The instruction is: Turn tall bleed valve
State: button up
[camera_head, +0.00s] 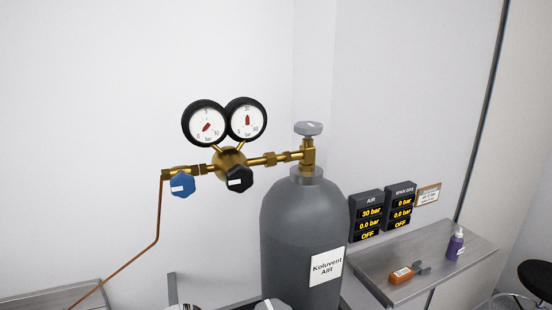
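A tall grey gas cylinder (300,225) labelled "Koluvent AIR" stands upright in the middle of the view. A grey round handwheel (308,129) sits on top of its brass valve (308,157). A brass regulator (229,162) reaches left from this valve. It carries a black knob (237,180) and, at its left end, a blue knob (182,185). I cannot tell from labels which of these is the bleed valve. My gripper is not in view.
Two round gauges, left (206,123) and right (246,120), sit above the regulator. A thin copper pipe (158,215) runs down left. The AIR display (368,213) reads 30 bar, 0.0 bar, OFF. A metal shelf (425,270) holds an orange-handled tool (402,275) and purple bottle (455,245).

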aim_at(182, 185)
jog(key=k+l+u, duration=0.1)
jog(key=u, duration=1.15)
